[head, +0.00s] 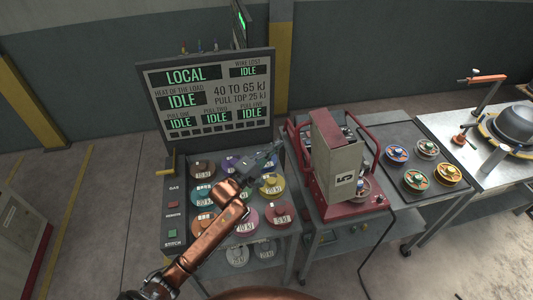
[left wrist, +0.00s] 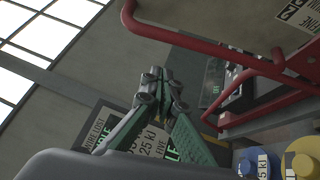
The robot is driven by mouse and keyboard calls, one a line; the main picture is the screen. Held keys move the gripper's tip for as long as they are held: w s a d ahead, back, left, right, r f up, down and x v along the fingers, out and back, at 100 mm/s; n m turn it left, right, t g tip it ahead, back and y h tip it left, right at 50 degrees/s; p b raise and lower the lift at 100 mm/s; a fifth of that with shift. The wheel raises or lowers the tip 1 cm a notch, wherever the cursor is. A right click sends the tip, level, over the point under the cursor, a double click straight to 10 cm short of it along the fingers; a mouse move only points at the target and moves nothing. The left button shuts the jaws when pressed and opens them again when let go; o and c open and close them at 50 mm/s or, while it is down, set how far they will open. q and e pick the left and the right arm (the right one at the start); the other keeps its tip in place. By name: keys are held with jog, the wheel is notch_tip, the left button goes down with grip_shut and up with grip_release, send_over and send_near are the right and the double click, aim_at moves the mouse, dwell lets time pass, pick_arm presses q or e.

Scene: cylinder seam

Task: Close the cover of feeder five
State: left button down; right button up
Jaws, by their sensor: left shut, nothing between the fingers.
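Feeder five (head: 325,205) is a red machine with a tubular red frame on a grey cart. Its beige cover (head: 332,150), marked with a 5, stands up tall above the red body and appears raised. Parts of the feeder's inside show beside it. In the left wrist view the cover (left wrist: 235,18) fills the top right, above the red frame tube (left wrist: 190,45). My left gripper (head: 274,150) is left of the cover, above the disc table, apart from the cover. Its fingertips (left wrist: 160,80) are together with nothing between them. My right gripper is not in view.
A table of coloured weight discs (head: 203,168) lies under my left arm, with a display panel (head: 208,95) behind it. Right of the feeder is a table (head: 402,130) with several spools. A steel table (head: 455,125) holds a round pot (head: 515,122). A cable hangs before the feeder.

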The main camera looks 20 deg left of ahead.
pick_arm(q)
jog(key=d, duration=0.1)
jog(key=w+d, duration=0.1)
jog(key=d+p, duration=0.1)
jog(key=shift+w+d+r, duration=0.35)
jog(key=shift+d, duration=0.05)
jog(key=shift+w, duration=0.1)
